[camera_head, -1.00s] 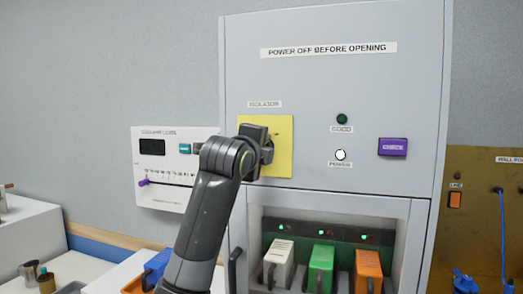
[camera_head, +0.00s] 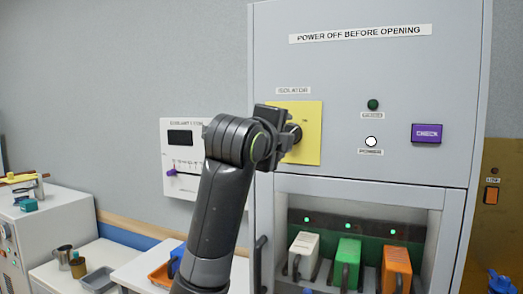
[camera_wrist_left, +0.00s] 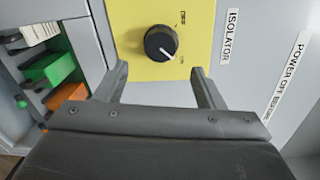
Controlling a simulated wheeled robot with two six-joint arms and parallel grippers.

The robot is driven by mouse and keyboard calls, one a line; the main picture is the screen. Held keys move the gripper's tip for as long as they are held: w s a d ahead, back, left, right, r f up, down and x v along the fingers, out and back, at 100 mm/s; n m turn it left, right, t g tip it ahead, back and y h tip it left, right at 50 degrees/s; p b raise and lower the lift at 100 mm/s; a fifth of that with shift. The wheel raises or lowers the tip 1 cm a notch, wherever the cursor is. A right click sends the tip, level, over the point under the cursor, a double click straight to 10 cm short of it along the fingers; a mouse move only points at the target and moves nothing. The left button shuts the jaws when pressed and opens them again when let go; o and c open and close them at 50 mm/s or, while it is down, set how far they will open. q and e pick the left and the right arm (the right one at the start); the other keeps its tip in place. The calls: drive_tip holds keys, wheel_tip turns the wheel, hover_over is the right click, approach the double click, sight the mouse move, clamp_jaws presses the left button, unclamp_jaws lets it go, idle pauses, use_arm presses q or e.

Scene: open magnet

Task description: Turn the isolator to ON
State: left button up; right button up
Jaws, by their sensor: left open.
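The isolator is a round black knob (camera_wrist_left: 160,42) with a white pointer on a yellow plate (camera_wrist_left: 135,65), seen in the left wrist view. The pointer faces down-right in that view, toward the small mark on that side. An OFF mark sits up-right of the knob. My left gripper (camera_wrist_left: 160,78) is open, its two fingers spread on either side below the knob, with the knob clear of them. In the head view my left gripper (camera_head: 294,134) is in front of the yellow plate (camera_head: 311,149) and hides the knob. My right gripper is not in view.
The grey cabinet (camera_head: 330,75) has a white power lamp (camera_head: 371,141), a dark green lamp (camera_head: 373,104) and a purple CHECK button (camera_head: 427,133). Below are white, green (camera_head: 347,255) and orange modules under lit green lights. A coolant panel (camera_head: 183,185) is left.

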use_arm(q)
drive_tip(key=b+v, duration=0.3)
drive_tip(key=v, duration=0.7)
drive_tip(key=shift+s, duration=0.35)
drive_tip(key=shift+a, duration=0.1)
